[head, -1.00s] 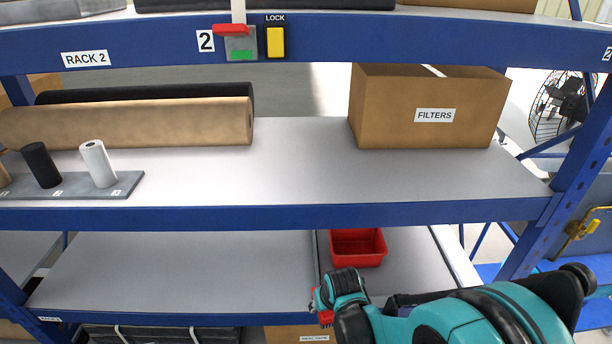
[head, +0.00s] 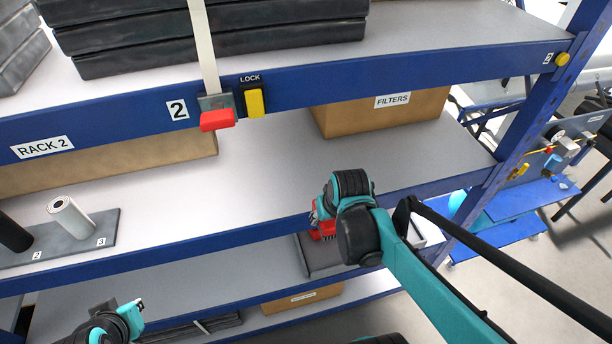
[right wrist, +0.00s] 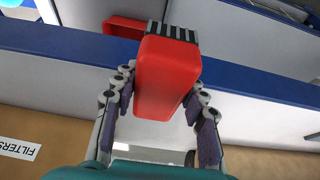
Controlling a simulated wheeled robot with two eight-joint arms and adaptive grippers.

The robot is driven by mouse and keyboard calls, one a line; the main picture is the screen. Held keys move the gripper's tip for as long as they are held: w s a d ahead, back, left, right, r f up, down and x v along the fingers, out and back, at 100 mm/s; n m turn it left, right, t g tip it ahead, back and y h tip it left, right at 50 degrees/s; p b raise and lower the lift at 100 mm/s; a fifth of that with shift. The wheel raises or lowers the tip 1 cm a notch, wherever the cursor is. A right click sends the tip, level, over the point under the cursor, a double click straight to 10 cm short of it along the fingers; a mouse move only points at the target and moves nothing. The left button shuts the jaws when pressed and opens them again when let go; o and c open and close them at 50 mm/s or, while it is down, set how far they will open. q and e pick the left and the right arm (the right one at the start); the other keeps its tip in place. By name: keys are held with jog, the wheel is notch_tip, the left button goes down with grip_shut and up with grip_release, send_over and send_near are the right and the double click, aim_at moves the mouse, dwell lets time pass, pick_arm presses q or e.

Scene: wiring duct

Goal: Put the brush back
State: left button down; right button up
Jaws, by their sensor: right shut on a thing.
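The brush (right wrist: 165,75), a red block with dark bristles at its far end, is held between the fingers of my right gripper (right wrist: 163,98) in the right wrist view. In the head view my right gripper (head: 318,214) is in front of the rack's middle shelf edge, with a bit of the red brush (head: 326,230) showing below it. Most of the brush is hidden there by my gripper. My left gripper (head: 132,312) shows at the lower left, and its fingers are too unclear to tell their state. A red bin (right wrist: 124,27) is partly visible in the right wrist view.
The middle shelf (head: 265,185) has clear room between the white roll (head: 70,218) and the FILTERS box (head: 425,110). Its blue front beam (head: 235,231) is close to my right gripper. A red-tipped strap (head: 216,120) and yellow lock (head: 255,103) are on the upper beam.

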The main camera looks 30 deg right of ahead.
send_over(307, 184)
jog(key=s, duration=0.1)
jog(key=shift+s+a+f, duration=0.15)
notch_tip(307, 184, down, 3)
jog(key=shift+s, duration=0.1)
jog(key=shift+f, duration=0.25)
jog(key=shift+f, duration=0.15)
jog(key=o, duration=1.1)
